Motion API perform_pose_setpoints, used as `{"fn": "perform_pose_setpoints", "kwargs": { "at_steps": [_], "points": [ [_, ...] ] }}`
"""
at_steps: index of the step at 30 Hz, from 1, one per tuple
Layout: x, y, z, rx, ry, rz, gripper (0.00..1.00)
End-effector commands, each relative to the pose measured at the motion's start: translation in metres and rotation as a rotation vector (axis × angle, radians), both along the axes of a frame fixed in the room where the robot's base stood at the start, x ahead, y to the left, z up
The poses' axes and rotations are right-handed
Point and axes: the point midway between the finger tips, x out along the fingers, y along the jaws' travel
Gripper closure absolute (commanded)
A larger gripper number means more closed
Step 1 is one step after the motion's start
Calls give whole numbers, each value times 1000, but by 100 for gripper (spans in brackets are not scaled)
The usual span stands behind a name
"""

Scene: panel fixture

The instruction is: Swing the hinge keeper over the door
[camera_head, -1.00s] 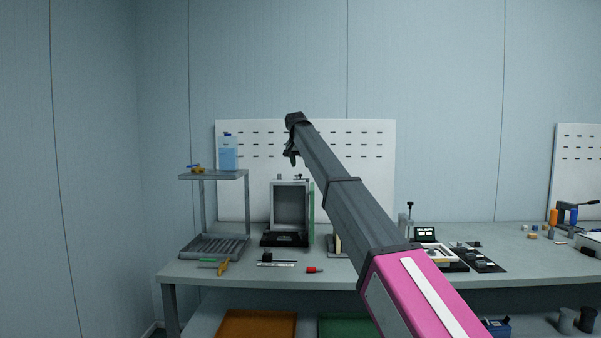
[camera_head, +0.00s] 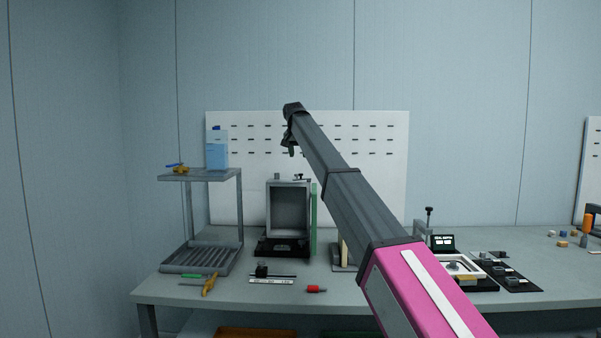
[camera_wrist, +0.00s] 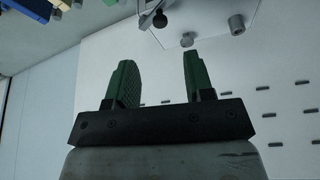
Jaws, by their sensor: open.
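The panel fixture (camera_head: 268,212) is a grey open-fronted box on a black base on the bench. Its green door (camera_head: 314,220) stands edge-on at the box's right side, swung open. A small dark keeper or knob (camera_head: 299,177) shows on top of the box; its exact shape is too small to tell. My gripper (camera_head: 291,150) is above the box, pointing down and touching nothing that I can see. In the wrist view its two green fingers (camera_wrist: 157,85) are apart with nothing between them. A dark knob (camera_wrist: 160,19) and grey cylinders (camera_wrist: 237,24) show beyond the fingertips.
A grey rack (camera_head: 203,178) with a blue bottle (camera_head: 217,155) stands left of the fixture. A red-tipped tool (camera_head: 316,289) and a ruler (camera_head: 271,281) lie in front. A white pegboard (camera_head: 370,180) stands behind. A clamp fixture (camera_head: 457,268) is to the right.

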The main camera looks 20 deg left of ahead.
Motion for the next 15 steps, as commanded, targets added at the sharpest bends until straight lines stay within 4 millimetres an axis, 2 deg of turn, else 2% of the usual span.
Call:
{"fn": "perform_pose_setpoints", "kwargs": {
  "at_steps": [9, 15],
  "points": [
    [21, 0, -51, -1, 1, 0, 52],
    [32, 1, -77, 0, 0, 0, 52]
  ]
}}
